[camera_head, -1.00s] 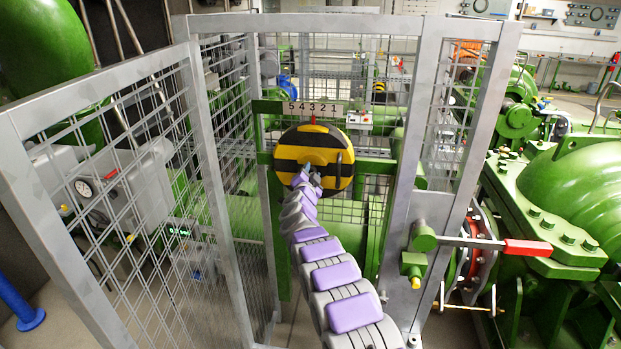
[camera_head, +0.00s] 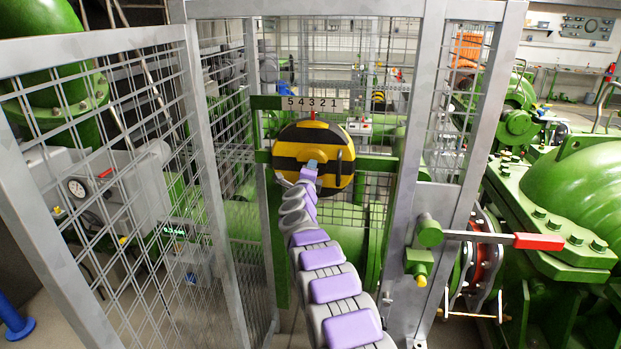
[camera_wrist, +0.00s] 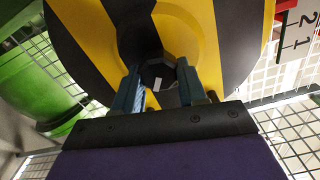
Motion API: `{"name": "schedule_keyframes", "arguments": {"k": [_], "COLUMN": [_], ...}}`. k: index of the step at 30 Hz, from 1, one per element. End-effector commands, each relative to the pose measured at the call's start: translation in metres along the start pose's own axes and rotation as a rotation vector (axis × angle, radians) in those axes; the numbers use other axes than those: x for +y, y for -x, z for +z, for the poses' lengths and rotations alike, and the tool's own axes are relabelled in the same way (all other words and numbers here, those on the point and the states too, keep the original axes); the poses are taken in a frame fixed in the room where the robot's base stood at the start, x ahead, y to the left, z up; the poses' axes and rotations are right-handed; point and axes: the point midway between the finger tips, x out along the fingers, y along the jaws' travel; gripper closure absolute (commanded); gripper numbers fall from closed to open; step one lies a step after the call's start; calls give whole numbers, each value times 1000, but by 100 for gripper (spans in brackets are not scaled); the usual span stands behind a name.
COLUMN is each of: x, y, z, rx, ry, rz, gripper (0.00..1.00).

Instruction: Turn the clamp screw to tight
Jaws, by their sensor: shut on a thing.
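A round disc with black and yellow stripes (camera_head: 306,134) stands upright inside the mesh cage. In the wrist view, the disc (camera_wrist: 205,35) fills the upper part, and the dark faceted head of the clamp screw (camera_wrist: 157,71) sits at its middle. My gripper (camera_wrist: 158,85) is shut on this head, one blue-grey finger on each side. In the head view, my gripper (camera_head: 312,166) reaches the disc's lower middle and hides the screw. A number plate reading 5 4 3 2 1 (camera_head: 312,104) is above the disc, with a red pointer (camera_head: 313,115) below about the 3.
Grey mesh panels (camera_head: 105,150) stand to the left, and a grey post (camera_head: 408,180) to the right. A red-handled lever (camera_head: 538,241) sticks out on the right beside green machinery (camera_head: 580,190). My arm comes through the gap between the panels.

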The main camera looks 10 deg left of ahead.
Motion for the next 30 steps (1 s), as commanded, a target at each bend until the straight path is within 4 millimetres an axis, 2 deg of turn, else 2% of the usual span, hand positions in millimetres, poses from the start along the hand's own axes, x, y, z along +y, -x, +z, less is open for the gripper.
{"name": "schedule_keyframes", "arguments": {"k": [1,18,30], "x": [9,14,16], "y": [0,-1,-1], "z": [0,1,2], "rx": [-2,1,4], "ry": [-44,-550,-736], "rz": [9,11,15], "gripper": [89,89,89]}}
